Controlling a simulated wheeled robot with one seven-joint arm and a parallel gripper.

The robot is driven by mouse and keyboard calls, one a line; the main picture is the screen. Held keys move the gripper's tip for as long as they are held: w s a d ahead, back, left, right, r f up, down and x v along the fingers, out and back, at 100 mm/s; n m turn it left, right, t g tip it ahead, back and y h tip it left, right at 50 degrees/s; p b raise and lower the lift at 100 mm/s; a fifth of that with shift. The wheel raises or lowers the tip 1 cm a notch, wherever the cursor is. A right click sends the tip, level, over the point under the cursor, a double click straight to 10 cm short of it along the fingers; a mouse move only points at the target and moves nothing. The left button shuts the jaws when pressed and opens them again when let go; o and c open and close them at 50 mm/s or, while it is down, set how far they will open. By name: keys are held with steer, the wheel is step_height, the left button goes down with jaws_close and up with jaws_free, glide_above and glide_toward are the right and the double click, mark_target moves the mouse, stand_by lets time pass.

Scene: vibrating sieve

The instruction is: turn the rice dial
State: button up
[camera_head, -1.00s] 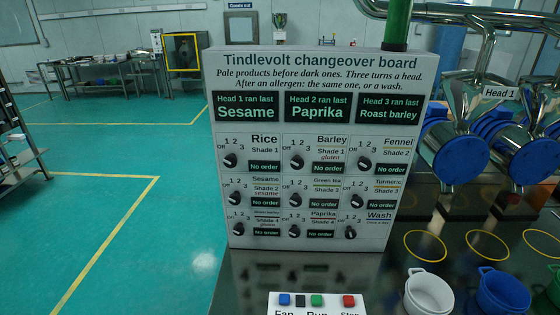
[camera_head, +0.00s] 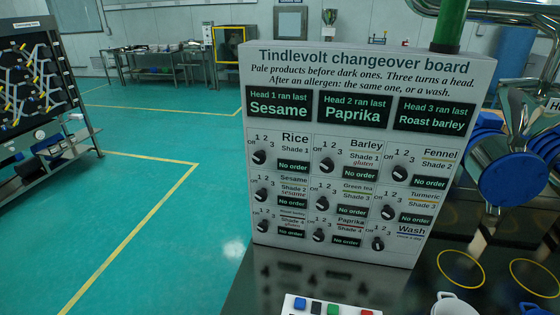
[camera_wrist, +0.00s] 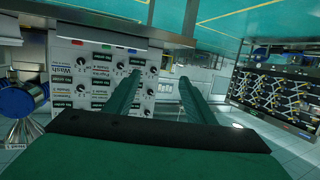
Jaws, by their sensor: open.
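The rice dial (camera_head: 259,157) is a black knob at the upper left of the white changeover board (camera_head: 432,222) in the head view. Its pointer position is too small to read surely. The rice display (camera_head: 293,166) beside it reads "No order". My gripper (camera_wrist: 162,80) is in the wrist view, its two green fingers apart with nothing between them. The board (camera_wrist: 101,57) appears upside down there, with the fingers in front of its right part. I cannot tell which knob there is the rice dial. My gripper is not in the head view.
Several other black knobs surround the rice dial, the barley dial (camera_head: 326,164) nearest on its right. Coloured buttons (camera_head: 333,309) stand in front of the board. Sieve heads (camera_head: 510,180) and cups (camera_head: 455,305) are to the right. The floor left of the board is clear.

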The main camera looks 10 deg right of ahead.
steer(key=w+d+n+t, duration=0.1)
steer(key=w+d+n, duration=0.15)
steer(key=w, duration=1.35)
steer(key=m+t+h, duration=0.1)
steer(key=m+h, duration=0.2)
steer(key=h, duration=0.1)
glide_toward(259, 160)
steer(key=shift+y, duration=0.3)
steer(key=w, duration=0.3)
steer(key=w+d, duration=0.1)
steer(key=w, duration=0.2)
steer(key=w+d, duration=0.1)
steer(key=w, duration=0.2)
